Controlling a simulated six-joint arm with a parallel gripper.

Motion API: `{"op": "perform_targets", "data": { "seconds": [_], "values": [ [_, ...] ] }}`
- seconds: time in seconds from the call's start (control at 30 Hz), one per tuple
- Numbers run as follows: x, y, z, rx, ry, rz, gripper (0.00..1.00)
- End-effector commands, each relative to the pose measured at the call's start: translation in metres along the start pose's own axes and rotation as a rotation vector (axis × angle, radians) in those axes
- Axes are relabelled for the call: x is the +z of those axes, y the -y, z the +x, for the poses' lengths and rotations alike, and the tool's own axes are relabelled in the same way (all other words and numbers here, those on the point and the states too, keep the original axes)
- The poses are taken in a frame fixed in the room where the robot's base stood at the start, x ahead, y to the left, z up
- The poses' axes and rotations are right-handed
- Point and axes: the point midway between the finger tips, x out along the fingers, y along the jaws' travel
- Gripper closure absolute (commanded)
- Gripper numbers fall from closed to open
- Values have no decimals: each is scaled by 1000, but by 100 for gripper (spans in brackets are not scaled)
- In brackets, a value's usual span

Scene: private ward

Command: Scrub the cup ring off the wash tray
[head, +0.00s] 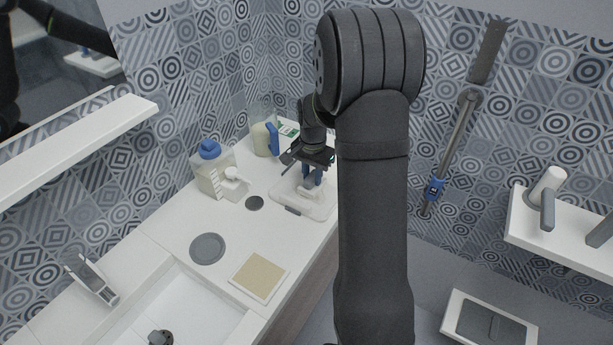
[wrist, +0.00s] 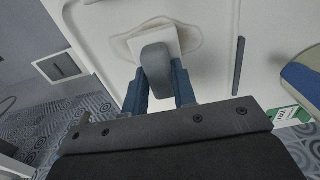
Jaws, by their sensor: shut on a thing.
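The white wash tray (head: 290,206) lies on the counter near its right edge, and its pale surface fills much of the wrist view (wrist: 215,70). A faint brownish cup ring (wrist: 194,40) shows on the tray. My gripper (head: 311,181) is over the tray, with its blue fingers (wrist: 160,84) shut on the grey handle of a scrubber (wrist: 156,60). The scrubber's white square pad lies over the middle of the ring and hides part of it. The pad appears to touch the tray, though exact contact is hard to tell.
A blue-capped jug (head: 209,168), a small white bottle (head: 232,187) and a blue-handled pitcher (head: 262,138) stand left of and behind the tray. A grey disc (head: 207,248), a small dark disc (head: 254,203) and a beige pad (head: 258,277) lie nearer the sink (head: 190,310).

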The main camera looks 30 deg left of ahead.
Motion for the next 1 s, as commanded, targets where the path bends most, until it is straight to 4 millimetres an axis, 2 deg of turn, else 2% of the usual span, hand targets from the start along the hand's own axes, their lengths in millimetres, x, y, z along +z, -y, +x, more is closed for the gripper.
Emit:
{"op": "perform_targets", "data": {
  "seconds": [0.07, 0.5, 0.93, 1.0],
  "values": [
    [0, -9, 0, 1, 1, 2, 100],
    [41, -8, 0, 1, 1, -2, 100],
    [1, -8, 0, 0, 0, 2, 100],
    [0, -8, -4, 0, 0, 0, 100]
  ]
}}
